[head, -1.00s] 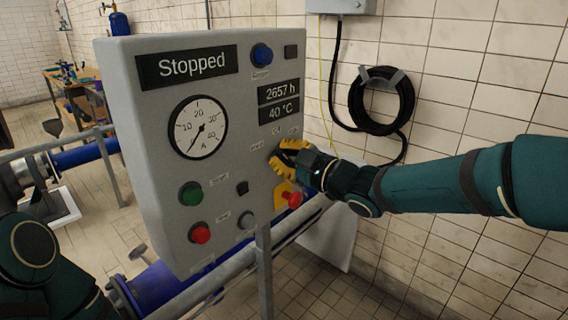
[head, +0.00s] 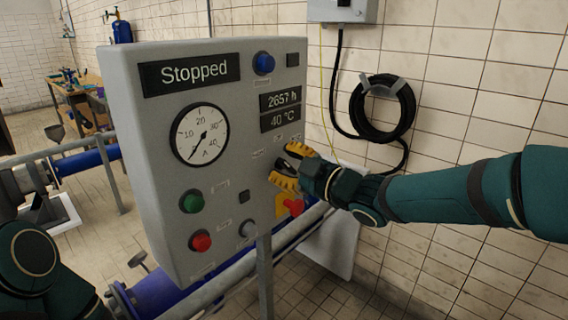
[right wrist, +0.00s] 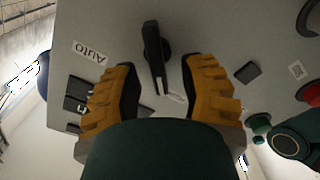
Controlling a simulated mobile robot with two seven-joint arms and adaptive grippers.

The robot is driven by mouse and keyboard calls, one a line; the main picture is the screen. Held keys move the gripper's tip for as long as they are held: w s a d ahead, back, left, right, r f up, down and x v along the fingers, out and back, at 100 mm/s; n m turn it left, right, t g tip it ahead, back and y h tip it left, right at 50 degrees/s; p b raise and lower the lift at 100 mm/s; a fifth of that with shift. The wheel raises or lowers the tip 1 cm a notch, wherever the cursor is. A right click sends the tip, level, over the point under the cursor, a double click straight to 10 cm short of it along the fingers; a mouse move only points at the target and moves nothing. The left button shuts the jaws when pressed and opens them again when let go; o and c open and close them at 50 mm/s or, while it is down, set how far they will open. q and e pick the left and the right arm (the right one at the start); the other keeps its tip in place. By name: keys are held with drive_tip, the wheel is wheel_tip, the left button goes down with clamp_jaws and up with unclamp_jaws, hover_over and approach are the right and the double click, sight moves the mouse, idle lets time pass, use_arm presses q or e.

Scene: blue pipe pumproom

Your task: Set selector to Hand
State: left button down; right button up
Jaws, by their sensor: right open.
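The selector is a black lever knob (right wrist: 153,45) on the grey control panel (head: 130,110). In the right wrist view it stands between my right gripper's two yellow fingers, with a gap on both sides. A label reading "Auto" (right wrist: 90,52) shows upside down to the left of the knob; I cannot read a "Hand" label. My right gripper (head: 286,168) is open at the panel's right part, and in the head view it hides the selector. It also shows in the right wrist view (right wrist: 160,82). My left gripper is out of view; only my left arm shows.
The panel has a "Stopped" display (head: 190,73), a gauge (head: 200,134), a green button (head: 192,201) and a red button (head: 200,241). A red emergency knob (head: 294,206) sits just below my right gripper. A coiled black hose (head: 384,108) hangs on the tiled wall.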

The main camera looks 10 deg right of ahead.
drive_tip(key=v, duration=1.1)
drive_tip(key=shift+s, duration=0.2)
drive_tip(key=shift+d, duration=0.15)
drive_tip(key=w+a+f+m+g+h, duration=0.25)
drive_tip(key=f+m, duration=0.25)
drive_tip(key=f, duration=0.8)
drive_tip(key=w+a+f+m+g+h, duration=0.1)
drive_tip(key=f+m+h, duration=0.3)
drive_tip(key=f, duration=0.9)
drive_tip(key=s+a+f+m+g, duration=0.2)
drive_tip(key=s+f+m+g, duration=0.2)
drive_tip(key=s+f, duration=0.5)
drive_tip(key=s+a+f+m+g, duration=0.2)
drive_tip(key=s+f+m+g, duration=0.2)
drive_tip(key=s+f, duration=0.5)
wheel_tip(320, 180, down, 5)
drive_tip(key=shift+r+m+g, duration=0.15)
drive_tip(key=shift+m+g, duration=0.25)
drive_tip(key=shift+g, duration=0.15)
